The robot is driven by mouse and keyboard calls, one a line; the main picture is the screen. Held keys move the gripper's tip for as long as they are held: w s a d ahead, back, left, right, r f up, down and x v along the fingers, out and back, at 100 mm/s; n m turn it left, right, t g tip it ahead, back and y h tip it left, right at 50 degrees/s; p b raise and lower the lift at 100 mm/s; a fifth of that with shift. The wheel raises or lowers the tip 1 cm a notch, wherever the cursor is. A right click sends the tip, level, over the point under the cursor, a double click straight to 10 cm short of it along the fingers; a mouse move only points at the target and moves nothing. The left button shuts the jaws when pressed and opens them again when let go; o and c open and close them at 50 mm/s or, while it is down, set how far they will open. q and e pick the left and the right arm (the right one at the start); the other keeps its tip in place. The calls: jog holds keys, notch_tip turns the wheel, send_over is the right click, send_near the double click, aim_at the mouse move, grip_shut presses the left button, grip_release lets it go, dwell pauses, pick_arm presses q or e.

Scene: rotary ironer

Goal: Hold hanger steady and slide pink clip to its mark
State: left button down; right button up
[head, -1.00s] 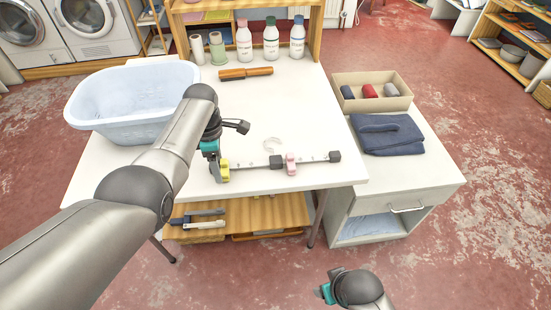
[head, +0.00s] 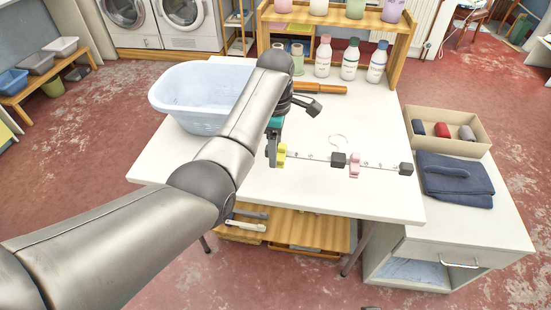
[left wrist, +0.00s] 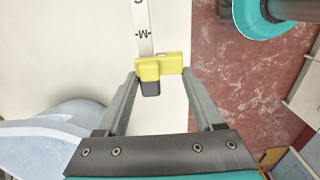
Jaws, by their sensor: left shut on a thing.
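The hanger lies across the white table as a pale bar (head: 379,167) with marks along it, a black middle block (head: 338,159), a black right end and a wire hook (head: 338,139). The pink clip (head: 355,165) is on the bar just right of the middle block. A yellow clip (head: 281,154) is at the bar's left end. My left gripper (head: 276,160) is shut on the yellow clip; the left wrist view shows this clip (left wrist: 160,66) between its fingers, with an "M" on the bar (left wrist: 143,28) beyond. My right gripper is not in view.
A pale blue basket (head: 195,100) stands left on the table (head: 375,205). Bottles (head: 349,62) and an orange-handled tool (head: 320,88) are at the back. Right of the table, a cabinet holds folded dark cloth (head: 455,180) and a beige box (head: 450,128). Table in front of the bar is clear.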

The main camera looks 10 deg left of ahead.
pick_arm(q)
jog(key=shift+r, duration=0.55)
notch_tip(320, 180, down, 7)
jog(key=shift+f, duration=0.1)
dwell(0.4)
jog(key=shift+f, duration=1.35)
jog(key=shift+c, duration=1.1)
grip_release()
jog(key=shift+f, duration=0.1)
